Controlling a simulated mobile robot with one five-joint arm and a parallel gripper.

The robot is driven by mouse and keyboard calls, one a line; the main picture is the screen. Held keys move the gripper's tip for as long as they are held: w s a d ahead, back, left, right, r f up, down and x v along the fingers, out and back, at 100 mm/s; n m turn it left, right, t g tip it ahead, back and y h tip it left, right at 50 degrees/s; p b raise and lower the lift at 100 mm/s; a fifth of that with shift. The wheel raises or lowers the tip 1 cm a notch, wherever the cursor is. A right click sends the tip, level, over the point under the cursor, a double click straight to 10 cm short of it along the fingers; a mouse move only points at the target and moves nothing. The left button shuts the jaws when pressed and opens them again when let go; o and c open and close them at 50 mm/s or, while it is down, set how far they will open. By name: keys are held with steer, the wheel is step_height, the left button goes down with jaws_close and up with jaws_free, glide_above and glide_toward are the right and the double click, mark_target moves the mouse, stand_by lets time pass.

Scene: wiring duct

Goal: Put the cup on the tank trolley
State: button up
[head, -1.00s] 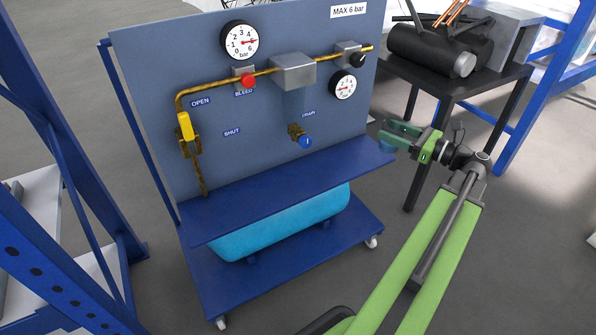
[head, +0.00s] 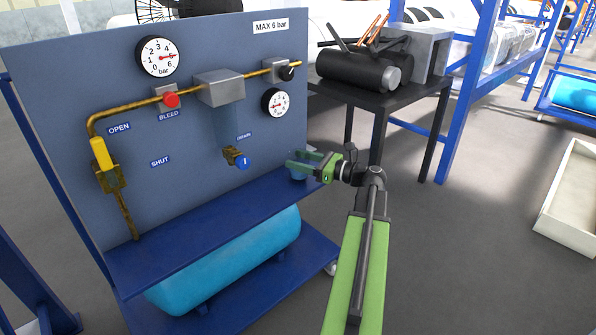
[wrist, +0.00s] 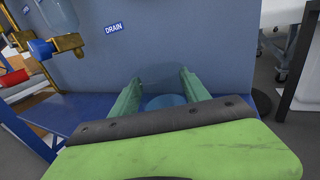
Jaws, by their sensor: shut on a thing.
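My gripper (head: 300,162) is shut on a small see-through blue cup (head: 298,173), just at the right end of the blue shelf. In the wrist view the cup (wrist: 163,101) sits between the two green fingers (wrist: 160,95), partly hidden by the gripper body. I cannot tell whether its base touches the shelf. The near blue trolley (head: 200,235) has a grey-blue gauge panel, this shelf and a light blue tank (head: 235,260) below it. Another low blue trolley with a light blue tank (head: 577,92) is at the far right edge.
A black table (head: 385,92) with a black motor-like part and a grey box stands behind my gripper. Blue racking (head: 470,90) rises behind it. A pale open box (head: 572,200) lies at the right. The grey floor between is clear.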

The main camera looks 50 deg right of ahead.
steer(key=shift+f, duration=0.65)
steer(key=o, duration=1.4)
steer(key=shift+r, duration=0.1)
steer(key=shift+r, duration=0.2)
steer(key=v, duration=1.2)
